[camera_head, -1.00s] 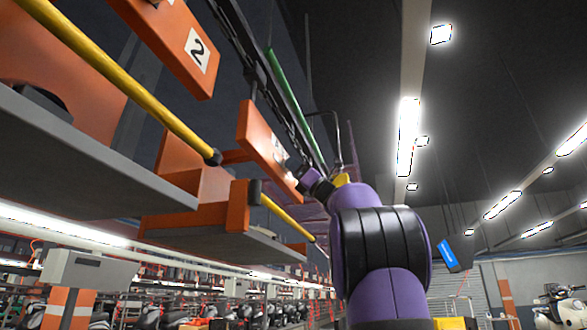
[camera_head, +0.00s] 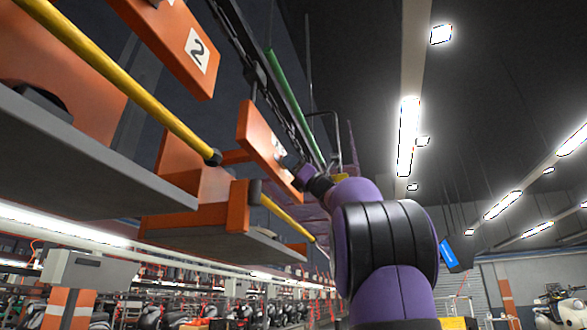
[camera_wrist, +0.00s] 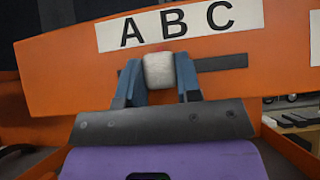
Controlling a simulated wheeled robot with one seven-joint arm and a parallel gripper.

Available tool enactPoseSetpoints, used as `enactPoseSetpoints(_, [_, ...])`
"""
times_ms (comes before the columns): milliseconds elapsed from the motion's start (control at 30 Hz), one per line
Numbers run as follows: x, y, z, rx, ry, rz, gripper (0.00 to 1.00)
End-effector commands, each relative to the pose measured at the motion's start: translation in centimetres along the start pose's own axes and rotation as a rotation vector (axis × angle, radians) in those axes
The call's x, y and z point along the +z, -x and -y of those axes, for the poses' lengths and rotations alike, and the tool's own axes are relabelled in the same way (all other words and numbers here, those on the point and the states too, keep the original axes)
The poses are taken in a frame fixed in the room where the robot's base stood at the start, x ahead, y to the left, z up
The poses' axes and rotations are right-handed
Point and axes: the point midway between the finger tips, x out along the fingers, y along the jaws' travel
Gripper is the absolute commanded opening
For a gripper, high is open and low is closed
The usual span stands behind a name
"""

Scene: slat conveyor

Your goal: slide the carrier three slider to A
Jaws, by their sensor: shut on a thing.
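Carrier three's orange plate (camera_head: 262,135) hangs from the overhead chain in the head view, its number mostly hidden. In the wrist view, the same plate (camera_wrist: 70,75) fills the upper part, with a white label (camera_wrist: 196,22) reading A, B, C. Below the label is a dark horizontal slot (camera_wrist: 223,63). The pale slider knob (camera_wrist: 159,71) sits in line with it, between A and B and nearer B. My gripper (camera_wrist: 159,82) is shut on the knob, one blue-grey finger on each side. In the head view, my gripper (camera_head: 289,161) reaches the plate's lower right part.
The carrier marked 2 (camera_head: 188,45) hangs nearer, at upper left. Yellow bars (camera_head: 120,88) and grey carrier platforms (camera_head: 80,160) project at left. A green rail (camera_head: 290,98) runs beside the chain. The space right of my arm is open.

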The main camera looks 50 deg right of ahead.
Motion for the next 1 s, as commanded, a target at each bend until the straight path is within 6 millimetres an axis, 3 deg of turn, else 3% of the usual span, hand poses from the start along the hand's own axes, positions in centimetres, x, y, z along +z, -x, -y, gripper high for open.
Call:
enactPoseSetpoints(200, [0.0, 0.0, -3.0, 0.003, -0.002, 0.000, 0.00])
enactPoseSetpoints(600, [-0.1, 0.0, -3.5, 0.004, -0.001, -0.002, 0.00])
enactPoseSetpoints(633, [-0.1, 0.0, -3.6, 0.004, -0.001, -0.002, 0.39])
enactPoseSetpoints(700, [-0.1, 0.0, -3.6, 0.004, -0.001, -0.002, 0.55])
enactPoseSetpoints(1000, [0.0, 0.1, -3.5, 0.002, -0.001, -0.001, 0.57])
